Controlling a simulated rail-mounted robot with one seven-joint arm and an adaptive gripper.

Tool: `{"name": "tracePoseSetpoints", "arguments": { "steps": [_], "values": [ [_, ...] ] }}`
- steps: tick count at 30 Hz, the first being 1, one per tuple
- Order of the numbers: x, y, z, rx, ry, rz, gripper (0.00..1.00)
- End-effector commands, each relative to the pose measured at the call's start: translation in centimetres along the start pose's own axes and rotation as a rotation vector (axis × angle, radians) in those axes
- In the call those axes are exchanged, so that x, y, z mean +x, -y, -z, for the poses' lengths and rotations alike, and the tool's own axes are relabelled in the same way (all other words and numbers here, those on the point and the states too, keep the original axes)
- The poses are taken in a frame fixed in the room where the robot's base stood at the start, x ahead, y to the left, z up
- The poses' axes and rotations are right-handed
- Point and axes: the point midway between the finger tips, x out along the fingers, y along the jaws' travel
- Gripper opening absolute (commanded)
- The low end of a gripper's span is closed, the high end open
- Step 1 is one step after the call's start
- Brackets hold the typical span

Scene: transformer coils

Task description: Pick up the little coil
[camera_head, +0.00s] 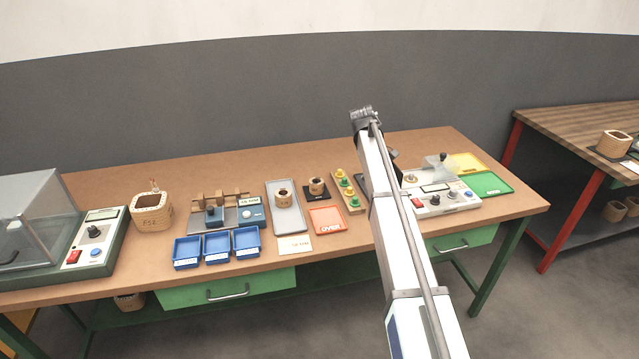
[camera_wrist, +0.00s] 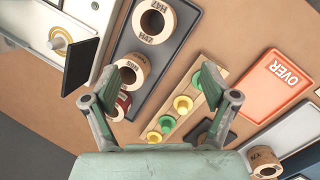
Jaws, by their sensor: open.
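Several small tan ring coils are in view, and I cannot tell which one the task means. In the wrist view, one coil (camera_wrist: 153,22) with dark lettering stands on a long dark tray (camera_wrist: 119,42). A second coil (camera_wrist: 130,68) and a reddish, white-edged coil (camera_wrist: 117,106) are at the tray's lower end, partly hidden by my left finger. My gripper (camera_wrist: 168,78) is open and empty above the bench, its fingers apart. In the head view my arm hides the gripper and most of that tray. Another coil (camera_head: 283,197) stands on a grey tray (camera_head: 287,222), and one (camera_head: 317,185) on a black pad.
A wooden strip (camera_wrist: 210,80) with green and yellow pegs lies beside the dark tray. An orange OVER tray (camera_head: 327,220) is nearby.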

Motion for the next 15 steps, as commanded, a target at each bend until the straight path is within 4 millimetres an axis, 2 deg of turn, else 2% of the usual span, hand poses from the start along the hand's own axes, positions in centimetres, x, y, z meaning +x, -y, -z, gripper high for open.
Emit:
{"name": "tracePoseSetpoints", "arguments": {
  "steps": [1, 3, 6, 10, 12, 15],
  "values": [
    [-3.6, 0.3, 4.1, -0.073, -0.049, 0.023, 0.85],
    [-6.9, 1.8, 8.2, -0.168, -0.112, 0.055, 0.85],
    [-10.9, 4.0, 12.6, -0.282, -0.186, 0.091, 0.85],
    [-14.2, 6.2, 16.0, -0.377, -0.247, 0.119, 0.85],
    [-15.0, 6.9, 16.9, -0.405, -0.265, 0.128, 0.85],
    [-14.8, 7.4, 17.5, -0.420, -0.274, 0.133, 0.85]
  ]
}}
